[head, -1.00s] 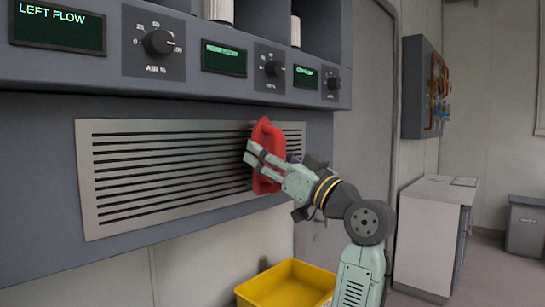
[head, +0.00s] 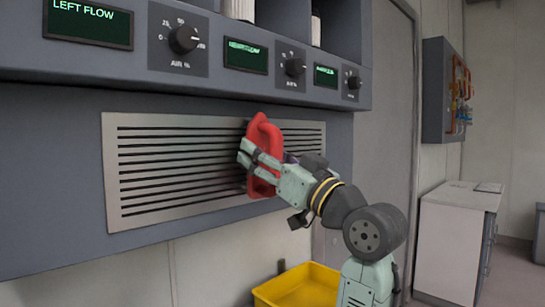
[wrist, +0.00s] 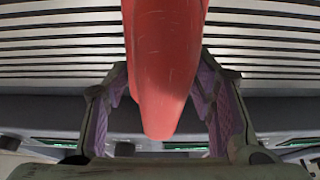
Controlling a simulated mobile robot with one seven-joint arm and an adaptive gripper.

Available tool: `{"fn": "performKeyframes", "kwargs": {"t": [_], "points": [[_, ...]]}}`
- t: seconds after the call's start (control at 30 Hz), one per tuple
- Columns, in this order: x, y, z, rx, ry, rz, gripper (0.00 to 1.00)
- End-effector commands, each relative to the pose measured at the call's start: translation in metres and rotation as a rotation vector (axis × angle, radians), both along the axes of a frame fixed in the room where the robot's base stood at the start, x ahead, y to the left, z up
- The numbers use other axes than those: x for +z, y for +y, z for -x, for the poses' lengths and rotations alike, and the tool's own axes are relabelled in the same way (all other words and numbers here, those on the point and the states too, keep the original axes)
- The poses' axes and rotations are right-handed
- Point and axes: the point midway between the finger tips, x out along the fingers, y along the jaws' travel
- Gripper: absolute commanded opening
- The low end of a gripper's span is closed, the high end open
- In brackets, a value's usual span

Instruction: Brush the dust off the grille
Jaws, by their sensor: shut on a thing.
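The grille (head: 160,165) is a silver metal panel with dark horizontal slots, set in the grey front below the control panel. Its slots also show across the wrist view (wrist: 60,45). My gripper (head: 250,163) is shut on a red brush (head: 264,135) with a loop-like red body, in front of the grille's right half. In the wrist view the red brush (wrist: 165,75) stands between my gripper's fingers (wrist: 165,110). The bristles are hidden, and I cannot tell whether they touch the grille. A dark smudge shows on the grille just left of the brush.
Above the grille are knobs (head: 184,39) and small displays (head: 246,57). A yellow bin (head: 300,287) stands below, beside my arm. A white cabinet (head: 450,240) and a grey wall box with orange pipes (head: 440,90) are at the right.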

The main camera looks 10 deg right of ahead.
Motion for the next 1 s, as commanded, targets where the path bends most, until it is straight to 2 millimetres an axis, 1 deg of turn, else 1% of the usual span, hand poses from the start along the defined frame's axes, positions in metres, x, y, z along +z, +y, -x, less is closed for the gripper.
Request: {"fn": "performKeyframes", "kwargs": {"t": [0.17,0.43,0.73,1.0], "points": [[0.000,0.006,0.003,0.002,0.000,0.001,0.28],[-0.001,0.025,0.016,0.003,-0.001,0.003,0.28],[0.000,0.035,0.023,0.003,0.000,0.002,0.28],[0.000,0.052,0.038,0.003,-0.001,0.003,0.28]]}}
